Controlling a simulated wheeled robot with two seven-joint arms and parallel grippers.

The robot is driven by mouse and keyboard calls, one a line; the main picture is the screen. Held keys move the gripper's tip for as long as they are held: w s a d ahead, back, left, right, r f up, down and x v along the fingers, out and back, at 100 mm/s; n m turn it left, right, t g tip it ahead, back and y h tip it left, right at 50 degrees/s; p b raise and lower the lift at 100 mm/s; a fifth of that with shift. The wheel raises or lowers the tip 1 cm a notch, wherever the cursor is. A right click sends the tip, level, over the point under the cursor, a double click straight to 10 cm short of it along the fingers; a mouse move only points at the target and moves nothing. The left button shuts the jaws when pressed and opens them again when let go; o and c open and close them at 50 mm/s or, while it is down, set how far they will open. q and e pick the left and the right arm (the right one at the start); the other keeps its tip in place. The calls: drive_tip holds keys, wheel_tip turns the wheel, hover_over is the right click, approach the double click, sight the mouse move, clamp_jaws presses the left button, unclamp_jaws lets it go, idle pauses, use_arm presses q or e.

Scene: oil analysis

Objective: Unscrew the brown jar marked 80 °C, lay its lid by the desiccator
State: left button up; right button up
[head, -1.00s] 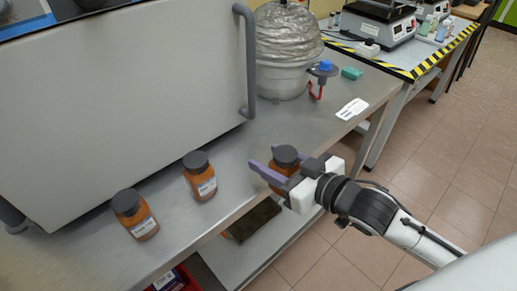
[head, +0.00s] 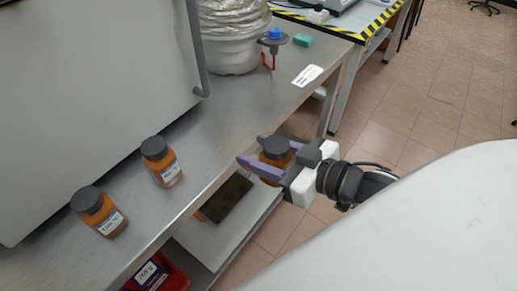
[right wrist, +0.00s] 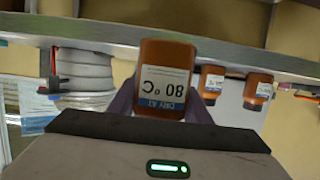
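The brown jar marked 80 °C (right wrist: 166,62) fills the middle of the right wrist view, upside down there, its label reading "DRY AT 80 °C". In the head view the jar (head: 272,160) has its dark grey lid (head: 276,146) on top. My right gripper (head: 250,164) has its two purple fingers on either side of the jar, shut on it, and holds it out past the bench's front edge. The desiccator (head: 232,52), a pale vessel with a wrapped-looking dome, stands at the back of the bench, partly cut off. My left gripper is not in view.
Two other brown jars (head: 168,170) (head: 104,219) with grey lids stand on the steel bench (head: 235,115). A large grey cabinet (head: 90,80) fills the left. A blue-knobbed stopcock part (head: 274,36), green block (head: 303,40) and white card (head: 307,76) lie near the desiccator. Bench between is clear.

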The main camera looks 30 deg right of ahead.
drive_tip(key=c, duration=1)
drive_tip(key=w+d+f, duration=0.1)
drive_tip(key=w+d, duration=0.1)
drive_tip(key=d, duration=0.2)
drive_tip(key=s+a+r+n+g+y, duration=0.2)
drive_tip(key=a+r+n+g+y, duration=0.3)
drive_tip(key=r+n+y, duration=0.2)
drive_tip(key=shift+s+a, duration=0.2)
drive_tip(key=shift+a, duration=0.05)
